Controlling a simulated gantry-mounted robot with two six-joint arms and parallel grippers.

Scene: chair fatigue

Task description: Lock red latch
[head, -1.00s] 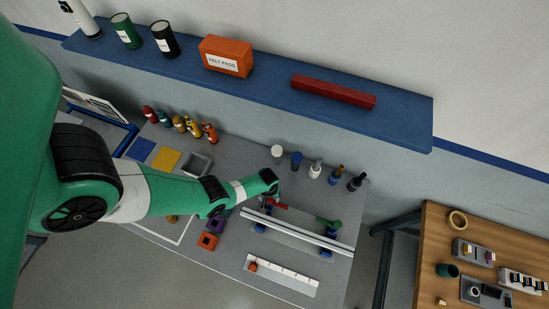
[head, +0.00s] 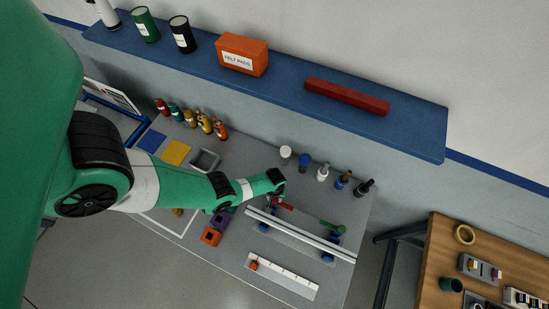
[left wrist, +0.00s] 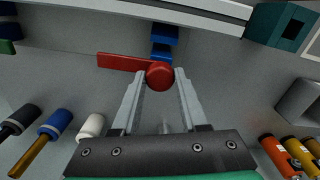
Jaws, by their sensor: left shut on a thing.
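The red latch (head: 287,207) is at the left end of a pale rail (head: 305,236) on the grey bench. In the left wrist view its round red knob (left wrist: 160,75) is between my left gripper's fingertips (left wrist: 163,84), and its flat red arm points left. My left gripper (head: 281,197) is shut on the latch at the knob. Blue blocks (left wrist: 164,42) show just beyond the knob. A green latch (head: 334,227) is at the rail's right end. In the head view my wrist partly hides the red latch. My right gripper is not in view.
A grey bin (head: 205,160) and orange block (head: 211,237) are left of the rail. A white strip (head: 284,276) lies in front. A blue shelf (head: 418,132) runs above.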

